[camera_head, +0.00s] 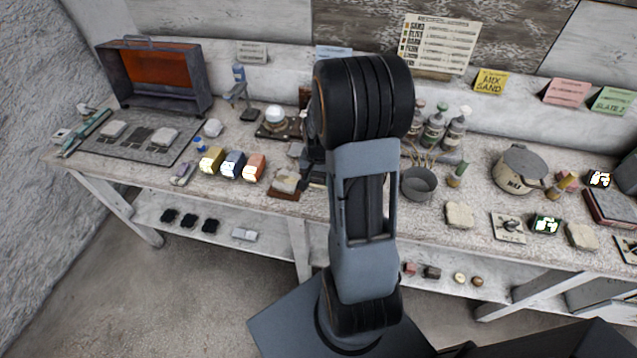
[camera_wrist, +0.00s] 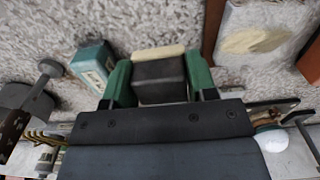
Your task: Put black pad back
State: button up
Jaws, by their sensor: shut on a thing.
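In the wrist view my gripper (camera_wrist: 159,82) has its two green fingers closed on the sides of a dark block with a cream strip along one edge, which I take to be the black pad (camera_wrist: 160,78). The speckled worktop lies behind it; I cannot tell whether the pad touches it. In the head view my arm hides most of the gripper and the pad. A brown wooden tray (camera_head: 283,195) with a pale stone block (camera_head: 286,180) is just left of my arm. The tray's edge also shows in the wrist view (camera_wrist: 212,30).
Yellow (camera_head: 212,159), blue (camera_head: 233,164) and orange (camera_head: 254,167) blocks stand in a row left of the wooden tray. A grey mat (camera_head: 100,147) holds pale blocks farther left. A grey pot (camera_head: 418,184) stands right of my arm. Black pieces (camera_head: 188,221) lie on the lower shelf.

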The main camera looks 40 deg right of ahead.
aim_at(318, 191)
jog(key=f, duration=0.2)
jog(key=shift+w+d+f, duration=0.1)
jog(key=shift+w+f, duration=0.2)
jog(key=shift+f, duration=0.6)
jog(key=shift+f, duration=0.2)
jog(key=o, duration=0.8)
jog(key=shift+o, duration=0.2)
